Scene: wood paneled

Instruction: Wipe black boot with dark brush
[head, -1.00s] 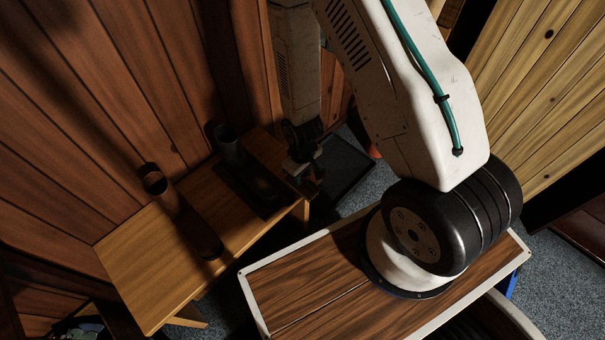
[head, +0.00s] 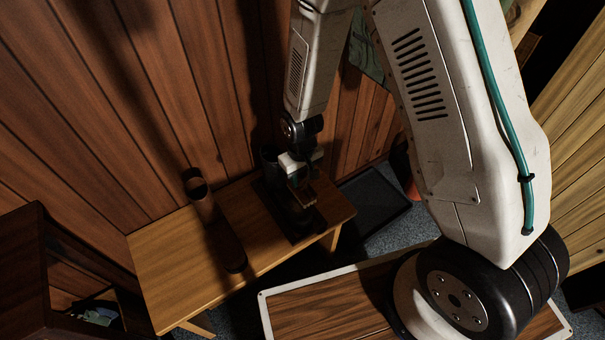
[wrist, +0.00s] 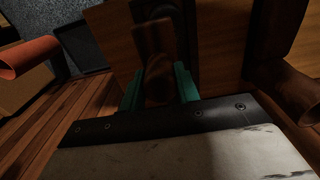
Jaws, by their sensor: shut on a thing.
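The black boot (head: 268,162) stands on the wooden bench, its shaft towards the wall and its toe towards the bench's front edge. My gripper (head: 295,170) is over the boot's foot, in front of the shaft. In the wrist view my gripper (wrist: 158,90) has its teal fingers shut on the brush (wrist: 157,72), which looks dark brown. The brush also shows below the gripper in the head view (head: 303,195). Part of the black boot (wrist: 152,10) shows beyond the brush. Deep shadow hides whether brush and boot touch.
A brown boot (head: 212,220) stands to the left on the bench (head: 165,260). A dark tray (head: 375,205) lies on the floor right of the bench. A dark wooden cabinet (head: 25,260) stands at the left. Panelled wall closes off the back.

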